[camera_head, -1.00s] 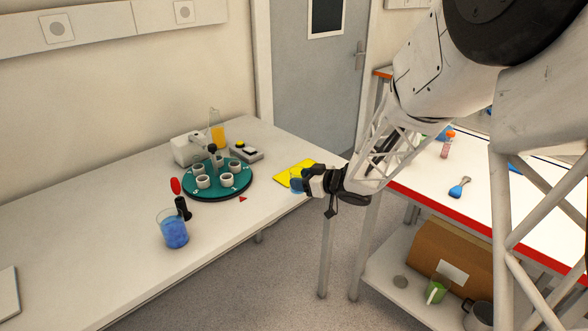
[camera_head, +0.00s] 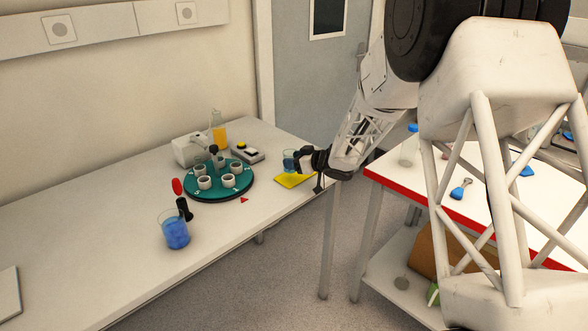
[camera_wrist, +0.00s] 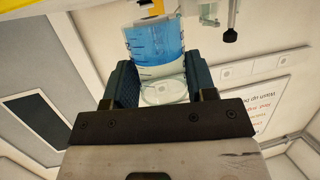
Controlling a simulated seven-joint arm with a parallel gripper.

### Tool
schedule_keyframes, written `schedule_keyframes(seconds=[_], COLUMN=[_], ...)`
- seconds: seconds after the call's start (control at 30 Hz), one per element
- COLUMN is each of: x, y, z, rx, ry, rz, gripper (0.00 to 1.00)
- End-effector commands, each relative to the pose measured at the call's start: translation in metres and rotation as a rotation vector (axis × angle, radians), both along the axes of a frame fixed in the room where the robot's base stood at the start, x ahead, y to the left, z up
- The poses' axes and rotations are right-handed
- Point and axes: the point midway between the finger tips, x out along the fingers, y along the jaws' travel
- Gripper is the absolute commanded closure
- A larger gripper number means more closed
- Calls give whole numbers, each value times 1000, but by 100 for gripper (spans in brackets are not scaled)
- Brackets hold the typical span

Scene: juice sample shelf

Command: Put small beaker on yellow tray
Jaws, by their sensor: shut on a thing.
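The small beaker (camera_head: 289,161), clear with blue liquid, is in my gripper (camera_head: 300,161) near the far right end of the left bench. In the wrist view it stands out between the two dark fingers (camera_wrist: 162,88), and its blue liquid and marks (camera_wrist: 155,45) show. The flat yellow tray (camera_head: 294,181) lies on the bench just below the beaker in the head view. I cannot tell whether the beaker is directly above the tray or how high it is. My gripper covers part of the beaker's right side.
A green round rack (camera_head: 218,190) with several white cups stands left of the tray. A larger beaker of blue liquid (camera_head: 175,232) stands near the front. A flask of orange liquid (camera_head: 218,135) and a small grey device (camera_head: 247,154) are behind. A red-edged table (camera_head: 420,192) is at right.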

Motion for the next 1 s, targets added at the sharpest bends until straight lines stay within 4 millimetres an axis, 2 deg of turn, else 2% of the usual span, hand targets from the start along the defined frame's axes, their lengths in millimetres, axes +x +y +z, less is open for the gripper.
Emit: schedule_keyframes(seconds=[0.47,0.8,1.0], x=[5,5,5], y=[1,1,1], z=[-2,-31,-36], rx=[-1,-1,0], ry=[1,1,0], rz=[0,0,0], gripper=[78,78,78])
